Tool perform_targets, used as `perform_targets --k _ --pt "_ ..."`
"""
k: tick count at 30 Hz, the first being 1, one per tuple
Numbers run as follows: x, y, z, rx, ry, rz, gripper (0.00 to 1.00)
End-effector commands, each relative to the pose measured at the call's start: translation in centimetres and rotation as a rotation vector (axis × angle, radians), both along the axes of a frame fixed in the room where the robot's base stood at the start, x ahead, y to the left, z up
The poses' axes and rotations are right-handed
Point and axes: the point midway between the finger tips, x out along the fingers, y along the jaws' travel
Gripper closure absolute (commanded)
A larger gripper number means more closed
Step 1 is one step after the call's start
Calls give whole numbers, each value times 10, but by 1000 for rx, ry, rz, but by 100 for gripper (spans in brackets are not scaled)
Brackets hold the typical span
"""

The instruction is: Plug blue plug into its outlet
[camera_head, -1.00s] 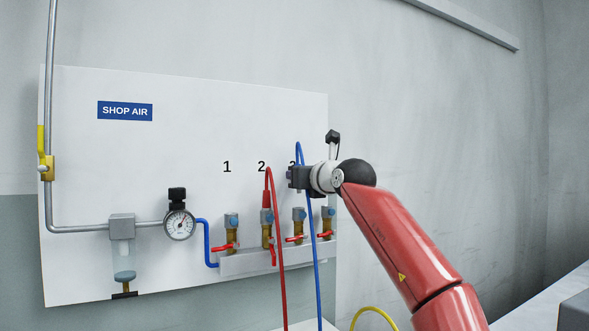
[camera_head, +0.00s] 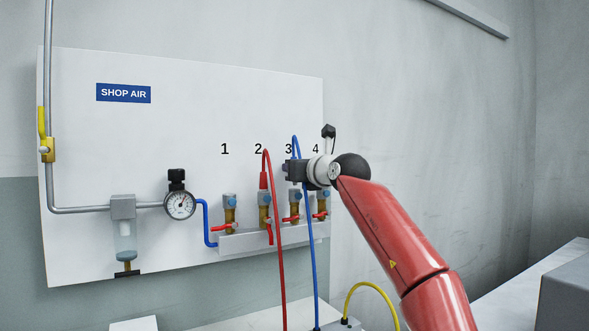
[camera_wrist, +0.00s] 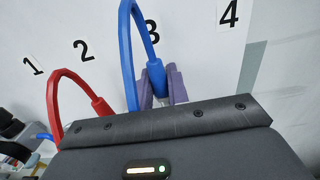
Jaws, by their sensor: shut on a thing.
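My gripper (camera_head: 287,171) is at the board just below label 3, directly above the third outlet (camera_head: 295,203). In the wrist view its purple fingers (camera_wrist: 163,88) are shut around the lower end of the blue hose, at the blue plug (camera_wrist: 156,76). The blue hose (camera_head: 309,240) arches up over the gripper and then hangs down in front of the board. The plug's tip is hidden by the gripper, and I cannot tell whether it touches the outlet.
A red hose (camera_head: 277,240) is plugged into outlet 2 (camera_head: 264,208) close to the left. Outlet 1 (camera_head: 230,210) and outlet 4 (camera_head: 321,203) stand empty, with red levers. A yellow hose (camera_head: 373,288) loops below. A grey box (camera_head: 570,300) is at lower right.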

Motion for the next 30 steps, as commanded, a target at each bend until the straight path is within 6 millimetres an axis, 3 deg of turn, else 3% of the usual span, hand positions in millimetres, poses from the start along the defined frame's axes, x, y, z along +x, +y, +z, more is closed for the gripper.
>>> perform_targets --k 30 --pt "1 3 1 61 -46 1 100"
